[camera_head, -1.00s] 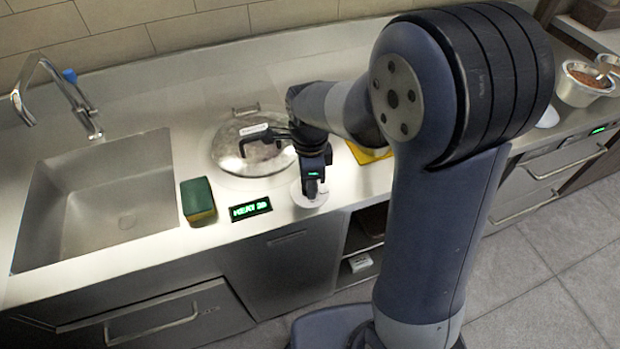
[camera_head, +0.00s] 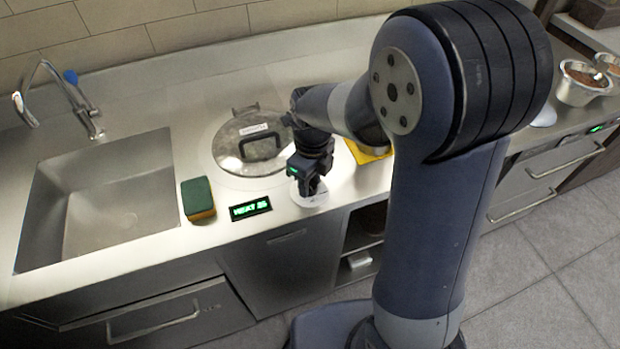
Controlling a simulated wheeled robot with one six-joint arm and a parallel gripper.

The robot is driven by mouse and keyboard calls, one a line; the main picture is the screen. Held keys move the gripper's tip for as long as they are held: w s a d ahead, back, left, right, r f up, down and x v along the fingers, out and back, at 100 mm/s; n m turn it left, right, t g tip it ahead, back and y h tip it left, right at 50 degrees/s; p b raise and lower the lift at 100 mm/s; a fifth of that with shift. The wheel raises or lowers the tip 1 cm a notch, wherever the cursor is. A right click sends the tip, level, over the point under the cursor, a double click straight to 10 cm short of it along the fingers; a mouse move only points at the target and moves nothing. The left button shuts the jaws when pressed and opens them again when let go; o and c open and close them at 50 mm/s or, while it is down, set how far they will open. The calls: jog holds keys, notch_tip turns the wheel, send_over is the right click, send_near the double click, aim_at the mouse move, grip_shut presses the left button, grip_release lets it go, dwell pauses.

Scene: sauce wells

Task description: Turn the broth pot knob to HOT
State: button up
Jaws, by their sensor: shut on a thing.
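The broth pot (camera_head: 228,158) is sunk in the counter under a round glass lid with a steel rim. The knob's pale round base (camera_head: 322,198) shows at the counter's front edge, right of the heat display. My gripper (camera_head: 309,192) points down over this base, shut on the knob, which is mostly hidden by the fingers. The heat display (camera_head: 250,208) glows green with the word HEAT and a number too small to read surely.
A green and yellow sponge (camera_head: 198,198) lies left of the display. A sink (camera_head: 105,200) with a tap (camera_head: 85,110) is further left. A yellow item (camera_head: 368,152) lies right of the pot, partly behind my arm. Food bowls (camera_head: 580,85) stand far right.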

aim_at(312, 182)
dwell(0.3)
jog(key=o, duration=1)
jog(key=shift+c, duration=0.2)
notch_tip(312, 182, up, 11)
jog(key=shift+w+d, duration=0.2)
jog(key=shift+f, duration=0.2)
jog(key=f, duration=1)
jog(key=shift+s+a+f, duration=0.2)
jog(key=shift+s+f, duration=0.05)
jog(key=shift+f, duration=0.15)
jog(key=shift+r, duration=0.1)
